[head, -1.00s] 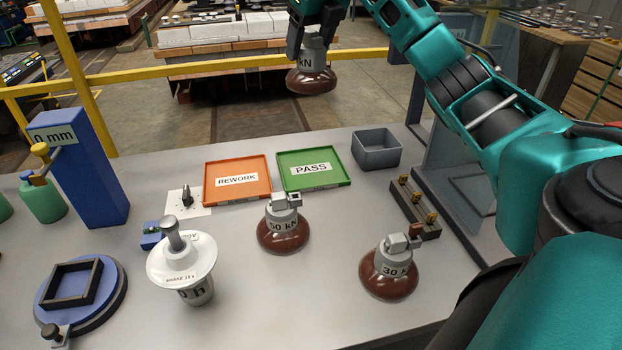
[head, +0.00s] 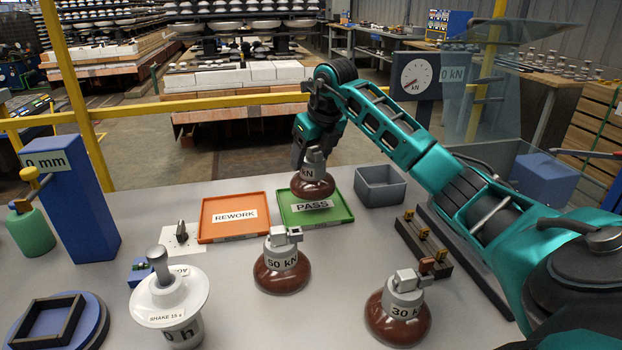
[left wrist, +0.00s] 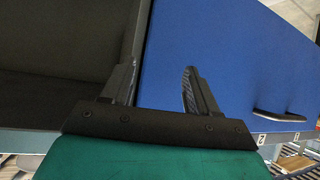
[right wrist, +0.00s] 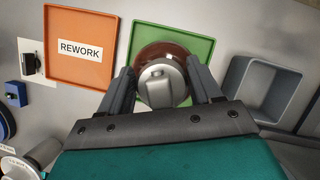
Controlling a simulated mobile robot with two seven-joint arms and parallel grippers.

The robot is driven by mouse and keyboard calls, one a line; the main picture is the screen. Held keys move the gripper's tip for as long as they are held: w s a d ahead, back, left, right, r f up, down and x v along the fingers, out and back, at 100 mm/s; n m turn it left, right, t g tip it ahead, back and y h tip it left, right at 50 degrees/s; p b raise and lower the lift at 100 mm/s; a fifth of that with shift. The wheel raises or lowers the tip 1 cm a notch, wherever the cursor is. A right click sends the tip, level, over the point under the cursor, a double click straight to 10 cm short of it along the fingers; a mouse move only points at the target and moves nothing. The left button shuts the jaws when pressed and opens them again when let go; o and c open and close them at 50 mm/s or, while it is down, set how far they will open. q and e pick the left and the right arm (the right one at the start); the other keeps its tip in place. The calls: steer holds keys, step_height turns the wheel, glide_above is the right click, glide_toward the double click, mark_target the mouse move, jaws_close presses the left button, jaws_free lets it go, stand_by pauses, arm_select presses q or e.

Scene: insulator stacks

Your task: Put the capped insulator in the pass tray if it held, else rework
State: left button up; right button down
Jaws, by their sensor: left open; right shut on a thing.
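My right gripper (head: 312,150) is shut on a brown insulator with a grey metal cap (head: 313,182). It holds the insulator over the green PASS tray (head: 345,213), near its back. In the right wrist view the insulator (right wrist: 162,83) sits between the fingers over the green tray (right wrist: 203,48). I cannot tell whether it touches the tray floor. The orange REWORK tray (head: 235,237) beside it is empty. My left gripper (left wrist: 158,88) is open and empty in the left wrist view, in front of a blue surface. It is not in the head view.
Two brown insulators, marked 50 kN (head: 282,277) and 30 kN (head: 397,325), stand on the table. A grey bin (head: 380,186) is right of the PASS tray. A dial gauge (head: 416,77) reads 0 kN.

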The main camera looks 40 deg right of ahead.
mark_target(311, 174)
steer(key=shift+f+b, duration=0.4)
steer(key=shift+f, duration=1.85)
steer(key=shift+c, duration=0.9)
jaws_free()
steer(key=shift+f, duration=0.15)
steer(key=p+v, duration=0.1)
steer(key=v, duration=1.1)
steer(key=shift+a+p, duration=0.1)
steer(key=shift+p, duration=0.3)
